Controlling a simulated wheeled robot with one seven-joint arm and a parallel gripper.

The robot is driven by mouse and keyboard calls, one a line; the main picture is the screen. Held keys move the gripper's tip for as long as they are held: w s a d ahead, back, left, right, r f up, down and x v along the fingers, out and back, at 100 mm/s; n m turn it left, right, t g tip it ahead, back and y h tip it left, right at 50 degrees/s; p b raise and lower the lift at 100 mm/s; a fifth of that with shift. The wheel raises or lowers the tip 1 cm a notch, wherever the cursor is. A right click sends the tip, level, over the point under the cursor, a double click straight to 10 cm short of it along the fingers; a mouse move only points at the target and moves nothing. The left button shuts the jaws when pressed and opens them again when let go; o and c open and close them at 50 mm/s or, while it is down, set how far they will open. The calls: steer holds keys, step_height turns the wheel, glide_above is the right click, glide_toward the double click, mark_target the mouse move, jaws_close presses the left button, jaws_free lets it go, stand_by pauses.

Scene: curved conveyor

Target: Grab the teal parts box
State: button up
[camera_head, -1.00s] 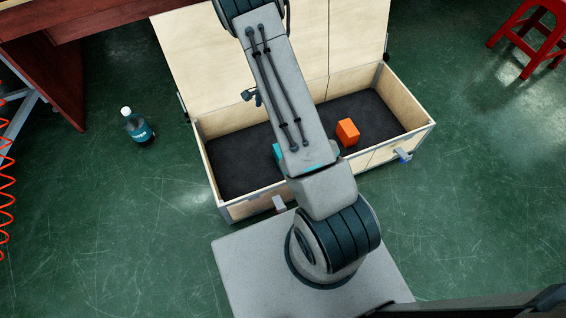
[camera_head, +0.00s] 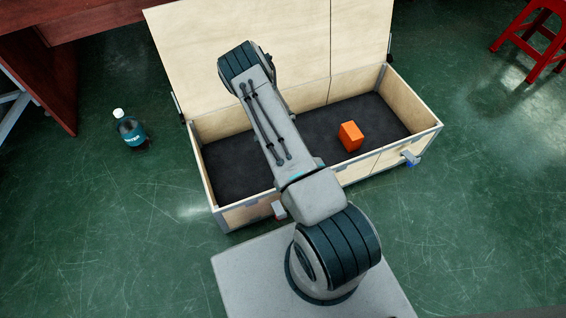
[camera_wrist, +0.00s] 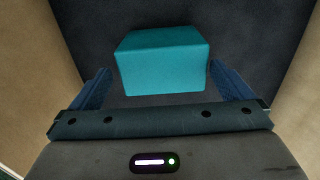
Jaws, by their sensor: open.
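The teal parts box (camera_wrist: 162,62) shows in the wrist view as a plain teal block on the dark floor of the wooden crate. My gripper (camera_wrist: 161,85) is open, with one blue finger on each side of the box's near part. The fingers look apart from the box, with small gaps left and right. In the head view my arm hides both the teal box and my gripper.
The open wooden crate (camera_head: 427,134) has its lid (camera_head: 290,50) raised at the back. An orange box (camera_head: 350,136) sits in the crate's right part. A bottle (camera_head: 131,130) stands on the green floor at left. A red stool (camera_head: 530,45) is far right.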

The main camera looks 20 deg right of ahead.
steer(key=shift+w+d+f+b, duration=0.15)
steer(key=shift+f+b, duration=1.25)
steer(key=shift+f, duration=1.3)
steer(key=shift+c, duration=0.3)
steer(key=c, duration=0.8)
